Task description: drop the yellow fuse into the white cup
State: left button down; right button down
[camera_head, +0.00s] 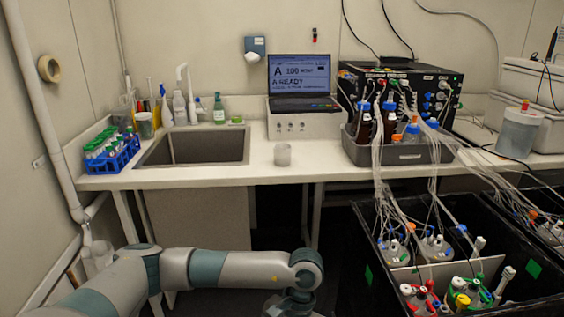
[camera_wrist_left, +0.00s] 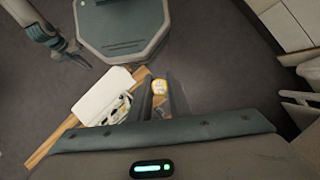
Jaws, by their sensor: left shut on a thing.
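The white cup (camera_head: 282,154) stands upright on the counter in the head view, right of the sink and in front of the laptop's white box. My left gripper (camera_wrist_left: 162,84) shows in the left wrist view, shut on the yellow fuse (camera_wrist_left: 159,87), whose rounded yellow end shows between the fingers. In the head view my left arm reaches in low at the front, well below the counter and away from the cup; its fingers and the fuse are out of sight there. My right gripper (camera_wrist_left: 72,52) hangs small and dark at the upper left of the left wrist view.
A white case (camera_wrist_left: 102,96) and a wooden strip (camera_wrist_left: 62,136) lie below my left gripper. On the counter are a blue tube rack (camera_head: 112,155), the sink (camera_head: 195,149) and a grey tray (camera_head: 398,152) of bottles. Black bins (camera_head: 360,235) with tubing stand at the right. Counter around the cup is clear.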

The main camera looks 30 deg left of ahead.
aim_at(278, 161)
jog(key=i+j, duration=0.1)
jog(key=j, duration=0.3)
jog(key=i+j, duration=0.15)
jog(key=j, duration=0.3)
jog(key=i+j, duration=0.1)
jog(key=j, duration=0.3)
jog(key=i+j, duration=0.15)
jog(key=j, duration=0.3)
jog(key=i+j, duration=0.1)
jog(key=j, duration=0.3)
jog(key=i+j, duration=0.15)
jog(key=j, duration=0.3)
jog(key=z, duration=0.05)
